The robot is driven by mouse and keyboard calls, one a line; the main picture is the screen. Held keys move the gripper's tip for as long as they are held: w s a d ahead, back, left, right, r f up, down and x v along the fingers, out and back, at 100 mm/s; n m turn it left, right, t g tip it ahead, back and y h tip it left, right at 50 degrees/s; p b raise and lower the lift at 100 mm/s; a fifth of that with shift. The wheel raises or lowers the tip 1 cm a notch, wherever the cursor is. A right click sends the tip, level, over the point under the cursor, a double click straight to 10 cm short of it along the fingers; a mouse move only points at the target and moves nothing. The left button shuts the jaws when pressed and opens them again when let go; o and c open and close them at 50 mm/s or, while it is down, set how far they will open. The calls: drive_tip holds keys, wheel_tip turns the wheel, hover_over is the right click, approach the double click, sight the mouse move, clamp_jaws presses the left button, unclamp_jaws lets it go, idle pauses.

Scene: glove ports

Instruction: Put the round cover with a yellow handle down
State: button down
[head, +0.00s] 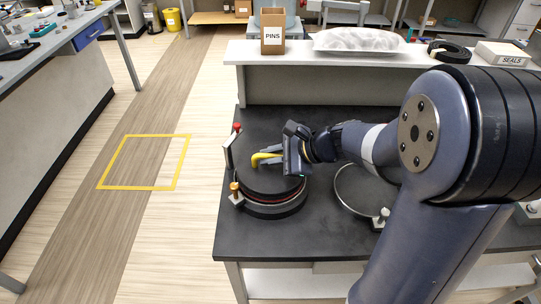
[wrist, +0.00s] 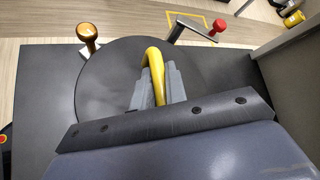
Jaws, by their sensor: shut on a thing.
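The round cover (head: 262,180) is a black disc with a yellow handle (head: 262,157). It is over the left port (head: 272,211) on the dark bench top, lying about level. A thin red line shows beneath its edge; I cannot tell if the cover touches the port all round. In the wrist view the cover (wrist: 107,68) fills the middle, and its yellow handle (wrist: 154,62) stands between my fingers. My gripper (head: 275,156) is shut on the handle, and its grey fingers also show in the wrist view (wrist: 157,90).
A clamp with a red knob (head: 237,127) and one with an amber knob (head: 235,187) stand at the left port's edge. A second round port (head: 346,201) is to the right, partly behind my arm. A shelf (head: 300,52) with a PINS box (head: 272,32) runs behind.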

drive_tip(key=shift+f, duration=0.15)
drive_tip(key=c, duration=1.4)
unclamp_jaws()
drive_tip(key=shift+c, duration=0.2)
drive_tip(key=shift+d+r, duration=0.1)
drive_tip(key=shift+r, duration=0.25)
drive_tip(key=v, duration=1.1)
drive_tip(key=shift+s+d+r, duration=0.15)
drive_tip(key=shift+s+d, duration=0.05)
drive_tip(key=shift+d, duration=0.1)
drive_tip(key=shift+a, duration=0.1)
